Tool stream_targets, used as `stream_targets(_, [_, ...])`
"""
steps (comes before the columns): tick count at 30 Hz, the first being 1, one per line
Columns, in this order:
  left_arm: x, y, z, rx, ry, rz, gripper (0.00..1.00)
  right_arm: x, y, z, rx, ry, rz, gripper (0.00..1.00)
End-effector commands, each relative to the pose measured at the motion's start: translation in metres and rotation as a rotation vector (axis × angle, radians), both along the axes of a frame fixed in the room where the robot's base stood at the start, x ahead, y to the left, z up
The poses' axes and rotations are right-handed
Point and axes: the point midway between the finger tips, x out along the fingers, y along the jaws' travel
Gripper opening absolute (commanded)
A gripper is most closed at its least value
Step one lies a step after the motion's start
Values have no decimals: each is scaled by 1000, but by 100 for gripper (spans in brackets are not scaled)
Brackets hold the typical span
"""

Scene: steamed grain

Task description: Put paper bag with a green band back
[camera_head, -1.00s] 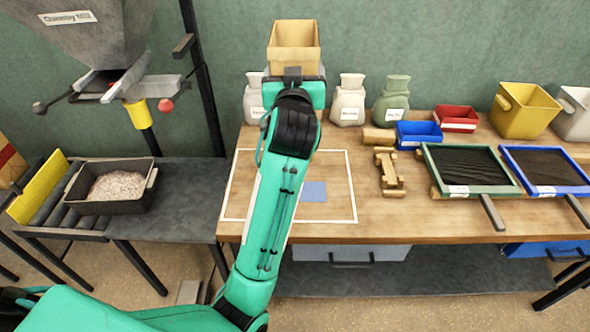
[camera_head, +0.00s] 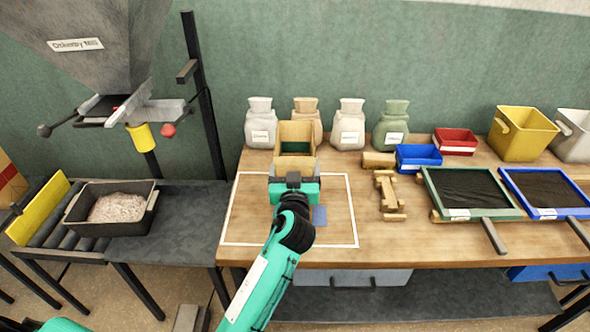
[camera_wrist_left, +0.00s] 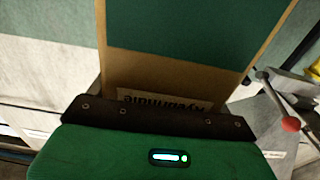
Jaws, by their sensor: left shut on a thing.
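The open-topped brown paper bag (camera_head: 296,132) is at the back of the white-outlined square on the workbench in the head view. A strip of its green band shows at the front. In the left wrist view the bag (camera_wrist_left: 165,75) fills the middle, with the wide green band and an upside-down printed label. My left gripper (camera_head: 294,172) is shut on the near side of the bag. I cannot tell whether its base touches the bench. My right gripper is not in view.
Several tied sacks (camera_head: 348,126) line the back of the workbench (camera_head: 350,255). A blue bin (camera_head: 418,158), a red bin (camera_head: 455,142) and wooden pieces (camera_head: 388,192) stand to the right, with framed trays beyond. A black tub of grain (camera_head: 112,210) is at left, under the hopper.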

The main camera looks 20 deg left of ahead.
Motion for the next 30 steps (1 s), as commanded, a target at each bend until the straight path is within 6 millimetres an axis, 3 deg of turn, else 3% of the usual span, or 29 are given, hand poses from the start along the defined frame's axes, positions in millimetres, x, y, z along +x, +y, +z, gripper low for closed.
stream_targets(14, [0,0,-11,0,-2,-1,11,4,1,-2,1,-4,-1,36])
stream_targets(15, [0,0,-11,0,-2,-1,84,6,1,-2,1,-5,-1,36])
stream_targets(17, [0,0,-11,0,-2,-1,95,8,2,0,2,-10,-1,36])
stream_targets(18, [0,0,-11,-1,-1,-1,100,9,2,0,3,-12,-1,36])
stream_targets(28, [0,0,-6,1,-2,-1,100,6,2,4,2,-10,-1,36])
stream_targets(30, [-9,-3,-12,-2,-1,-2,100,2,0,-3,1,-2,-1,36])
